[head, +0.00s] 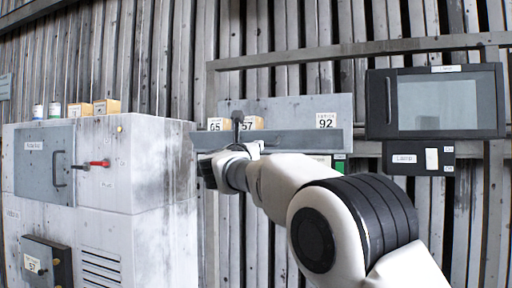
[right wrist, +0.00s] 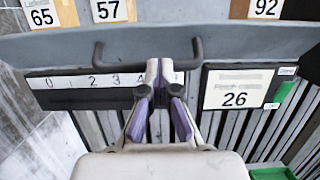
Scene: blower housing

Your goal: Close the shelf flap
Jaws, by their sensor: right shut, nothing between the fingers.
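The shelf flap (head: 300,143) is a long grey panel along the front of the wall shelf, below the boxes. It also shows in the right wrist view (right wrist: 240,45), with a dark U-shaped handle (right wrist: 115,66) on it. The flap's exact angle is hard to tell. My right gripper (right wrist: 162,75) is shut and empty, its tips overlapping the handle's bar in the picture. Whether they touch it I cannot tell. In the head view the right gripper (head: 212,168) is just below the flap's left part. My left gripper is not in view.
Boxes labelled 65 (right wrist: 40,14) and 57 (right wrist: 110,10) stand on the shelf. A numbered strip (right wrist: 75,80) and a 26 panel (right wrist: 235,88) sit below. A grey cabinet (head: 150,165) stands left; a black windowed unit (head: 435,102) hangs right.

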